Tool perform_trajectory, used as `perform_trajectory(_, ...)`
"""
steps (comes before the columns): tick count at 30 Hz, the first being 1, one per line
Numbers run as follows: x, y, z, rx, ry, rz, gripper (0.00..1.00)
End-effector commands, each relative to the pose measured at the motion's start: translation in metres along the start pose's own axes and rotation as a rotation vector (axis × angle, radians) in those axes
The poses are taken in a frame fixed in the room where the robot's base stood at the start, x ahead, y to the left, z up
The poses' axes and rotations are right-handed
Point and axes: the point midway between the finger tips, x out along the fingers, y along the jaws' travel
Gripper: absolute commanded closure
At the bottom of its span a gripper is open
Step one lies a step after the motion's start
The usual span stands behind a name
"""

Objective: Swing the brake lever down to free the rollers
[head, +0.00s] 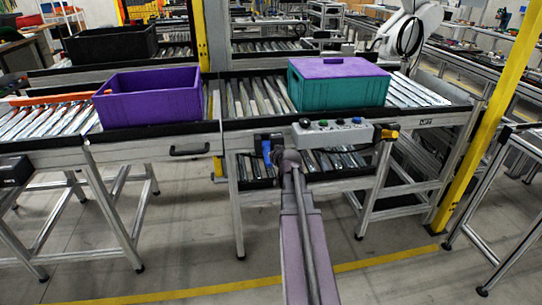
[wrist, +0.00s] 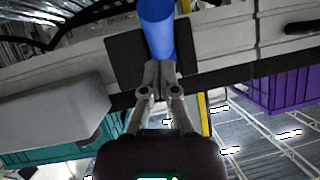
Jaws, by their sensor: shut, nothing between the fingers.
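The blue brake lever (head: 266,151) is on the front rail of the conveyor, left of the grey control box. In the head view its blue grip stands about vertical below a dark mount. In the wrist view the blue lever (wrist: 157,27) fills the top middle, in front of a dark plate (wrist: 125,52). My gripper (wrist: 160,68) is shut and empty, its fingertips together at the near end of the blue part. I cannot tell whether they touch it. In the head view my wrist is just right of the lever and the fingers are not clear.
A grey control box (head: 333,133) with buttons sits on the rail right of the lever. A teal crate with purple lid (head: 338,88) stands on the rollers (head: 250,98) behind. An open purple bin (head: 150,100) is on the left rollers. A yellow post (head: 490,120) stands right.

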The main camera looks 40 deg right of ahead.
Motion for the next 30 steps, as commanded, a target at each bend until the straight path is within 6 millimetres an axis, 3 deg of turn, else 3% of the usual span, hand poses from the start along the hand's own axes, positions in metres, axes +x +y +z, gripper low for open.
perform_trajectory(5, -0.015, -0.002, -0.015, 0.001, 0.002, 0.001, 1.00)
perform_trajectory(18, -0.089, 0.000, 0.005, 0.002, 0.003, 0.001, 1.00)
perform_trajectory(24, -0.105, 0.001, 0.009, 0.000, 0.002, 0.000, 1.00)
perform_trajectory(30, -0.109, 0.001, 0.010, 0.000, 0.002, -0.001, 1.00)
